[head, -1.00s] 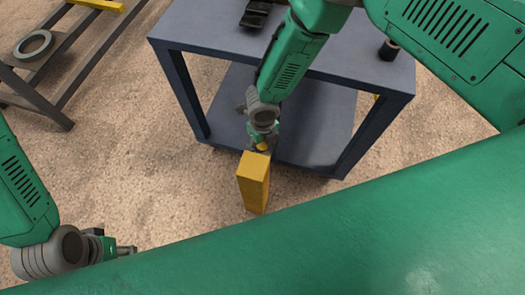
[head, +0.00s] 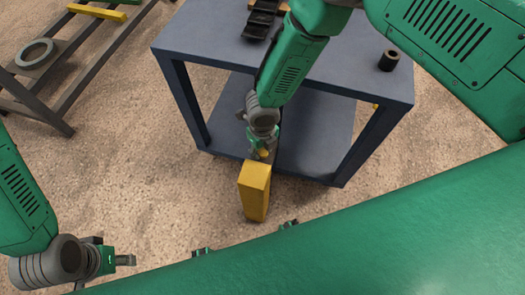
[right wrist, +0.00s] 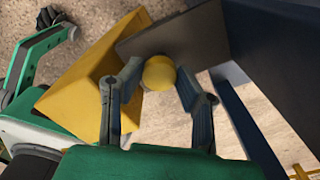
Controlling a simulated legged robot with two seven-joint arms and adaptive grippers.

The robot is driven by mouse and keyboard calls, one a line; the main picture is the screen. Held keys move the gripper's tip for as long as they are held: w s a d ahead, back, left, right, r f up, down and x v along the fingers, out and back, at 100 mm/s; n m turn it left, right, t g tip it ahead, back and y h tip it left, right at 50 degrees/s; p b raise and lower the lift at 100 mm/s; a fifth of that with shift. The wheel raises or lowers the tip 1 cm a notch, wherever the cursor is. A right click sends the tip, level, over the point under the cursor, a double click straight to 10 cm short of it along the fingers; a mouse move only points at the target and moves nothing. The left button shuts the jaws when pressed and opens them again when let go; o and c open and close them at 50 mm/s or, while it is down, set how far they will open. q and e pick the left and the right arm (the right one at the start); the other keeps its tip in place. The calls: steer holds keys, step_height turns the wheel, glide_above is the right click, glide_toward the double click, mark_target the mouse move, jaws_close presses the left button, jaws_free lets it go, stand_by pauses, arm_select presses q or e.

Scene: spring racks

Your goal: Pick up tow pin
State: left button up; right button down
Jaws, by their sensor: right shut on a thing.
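The tow pin shows as a yellow round knob (right wrist: 159,73) between the fingertips of my right gripper (right wrist: 157,80) in the right wrist view. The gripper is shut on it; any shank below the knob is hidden. In the head view, my right gripper (head: 262,148) is at the top of a yellow upright block (head: 255,192), beside the blue table's near edge. The yellow knob (head: 264,153) is small there. I cannot tell whether the pin is still seated. My left gripper (head: 124,260) is at the lower left, away from the block, its jaw opening unclear.
A blue two-level table (head: 335,92) stands behind the block, with a black cylinder (head: 389,60) and a dark ribbed part (head: 260,22) on top. A rack at the left holds a grey ring (head: 35,53) and a yellow bar (head: 96,12). Sandy ground between is clear.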

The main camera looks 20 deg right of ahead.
step_height(320, 180, up, 16)
steer(key=p, duration=0.4)
steer(key=shift+p, duration=0.3)
steer(key=c, duration=1.8)
jaws_free()
steer(key=shift+r, duration=0.1)
jaws_close()
